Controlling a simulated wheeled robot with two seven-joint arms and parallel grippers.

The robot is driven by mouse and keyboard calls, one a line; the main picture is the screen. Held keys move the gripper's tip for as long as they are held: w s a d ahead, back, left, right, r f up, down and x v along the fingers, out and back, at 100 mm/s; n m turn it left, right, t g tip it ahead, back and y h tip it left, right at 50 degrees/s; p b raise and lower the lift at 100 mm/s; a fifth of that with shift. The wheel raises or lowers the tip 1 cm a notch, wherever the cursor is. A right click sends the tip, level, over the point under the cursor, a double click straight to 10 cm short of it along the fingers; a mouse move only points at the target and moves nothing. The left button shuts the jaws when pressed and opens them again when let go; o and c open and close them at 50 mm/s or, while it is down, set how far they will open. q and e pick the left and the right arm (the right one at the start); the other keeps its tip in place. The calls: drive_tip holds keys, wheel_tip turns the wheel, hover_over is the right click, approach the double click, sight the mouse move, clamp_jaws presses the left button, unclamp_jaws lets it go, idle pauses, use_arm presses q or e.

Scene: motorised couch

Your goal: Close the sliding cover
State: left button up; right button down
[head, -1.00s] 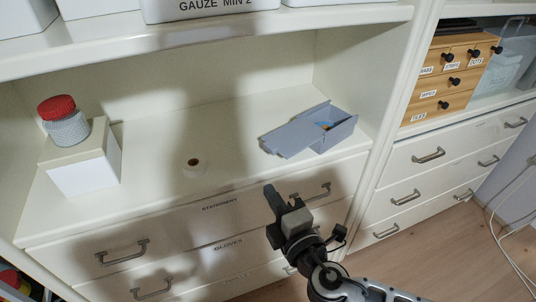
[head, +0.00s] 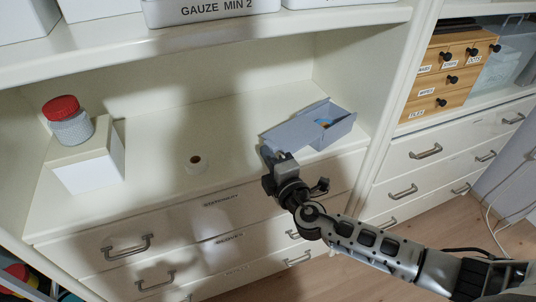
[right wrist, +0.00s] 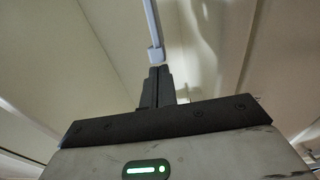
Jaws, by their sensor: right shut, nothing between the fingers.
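A grey-blue box (head: 341,130) lies on the right part of the white shelf. Its sliding cover (head: 291,132) sticks out to the left, leaving part of the box open with something blue and orange inside. My right gripper (head: 268,153) is shut and empty at the cover's outer left end; I cannot tell whether they touch. In the right wrist view, the shut fingers (right wrist: 158,72) point at the end of a thin grey-blue strip (right wrist: 152,35), which looks like the cover seen edge-on. My left gripper is not in view.
A tape roll (head: 196,164) lies mid-shelf. A red-capped jar (head: 70,122) stands on a white box (head: 88,165) at the left. Drawers with handles (head: 127,247) are below the shelf front. A wooden drawer unit (head: 447,78) stands at the right. The shelf between tape and cover is clear.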

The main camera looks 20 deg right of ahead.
sight(307, 135)
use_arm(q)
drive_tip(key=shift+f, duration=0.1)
use_arm(e)
drive_tip(key=shift+d, duration=0.1)
drive_tip(key=d+b, duration=0.1)
drive_tip(key=w+d+b, duration=0.1)
drive_tip(key=d, duration=0.1)
drive_tip(key=w+d+b, duration=0.1)
drive_tip(key=d, duration=0.1)
drive_tip(key=shift+f, duration=0.35)
drive_tip(key=d+b, duration=0.1)
drive_tip(key=d, duration=0.1)
drive_tip(key=w+d+b, duration=0.1)
drive_tip(key=d, duration=0.1)
drive_tip(key=w+d+b, duration=0.1)
drive_tip(key=d, duration=0.1)
drive_tip(key=shift+w+d+r, duration=0.2)
drive_tip(key=shift+d, duration=0.2)
drive_tip(key=shift+w+d+r, duration=0.1)
drive_tip(key=shift+d+r, duration=0.1)
drive_tip(key=shift+d, duration=0.1)
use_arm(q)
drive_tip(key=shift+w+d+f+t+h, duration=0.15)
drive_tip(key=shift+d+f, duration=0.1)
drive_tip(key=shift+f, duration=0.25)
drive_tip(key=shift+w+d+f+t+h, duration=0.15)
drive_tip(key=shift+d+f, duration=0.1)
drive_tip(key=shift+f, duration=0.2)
use_arm(e)
drive_tip(key=shift+a, duration=0.15)
